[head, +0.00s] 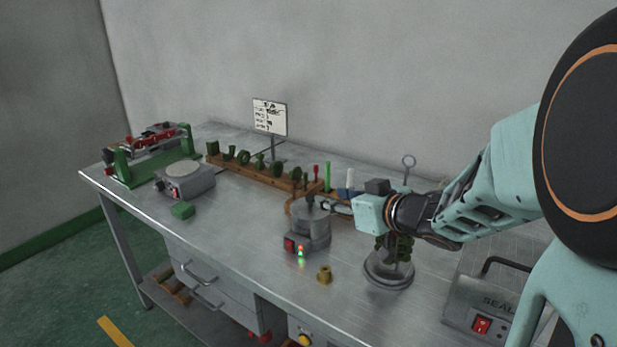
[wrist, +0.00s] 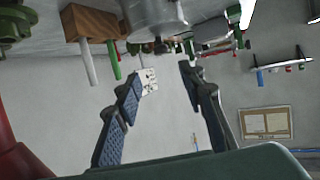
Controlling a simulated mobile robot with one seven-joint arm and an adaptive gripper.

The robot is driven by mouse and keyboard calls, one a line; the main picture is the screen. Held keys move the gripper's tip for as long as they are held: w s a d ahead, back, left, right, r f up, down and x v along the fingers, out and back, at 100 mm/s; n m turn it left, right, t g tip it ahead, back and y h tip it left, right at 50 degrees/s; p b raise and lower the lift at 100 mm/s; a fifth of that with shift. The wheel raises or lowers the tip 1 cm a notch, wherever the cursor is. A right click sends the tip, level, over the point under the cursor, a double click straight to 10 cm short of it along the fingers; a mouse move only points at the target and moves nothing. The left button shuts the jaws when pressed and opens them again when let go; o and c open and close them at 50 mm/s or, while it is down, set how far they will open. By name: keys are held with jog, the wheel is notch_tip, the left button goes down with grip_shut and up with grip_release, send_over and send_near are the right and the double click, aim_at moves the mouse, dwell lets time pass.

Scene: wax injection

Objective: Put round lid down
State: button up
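The grey wax pot (head: 312,240) stands on the bench with red and green lights on its front. A round grey top (head: 304,213), apparently the lid, is on the pot, with a dark knob-like part above it. I cannot tell whether it is fully seated. My gripper (head: 323,205) is at the right side of the pot's top, close to the knob. In the wrist view my gripper (wrist: 162,78) has its two fingers apart with nothing held between them. A metal cylinder, apparently the pot (wrist: 152,14), shows at the top edge there, beyond the fingertips.
A wax tree on a round base (head: 388,283) stands right of the pot, below my arm. A small brass piece (head: 325,274) lies in front. A wooden rack (head: 245,172) with green pieces runs behind. A sealer (head: 487,306) is at right.

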aim_at(311, 197)
jog(key=b+x, duration=0.1)
jog(key=x, duration=0.6)
jog(key=f+b+x, duration=0.1)
jog(key=x, duration=0.2)
jog(key=shift+s+a+f+b, duration=0.1)
jog(key=shift+a+b, duration=0.15)
jog(key=shift+b, duration=0.1)
grip_shut()
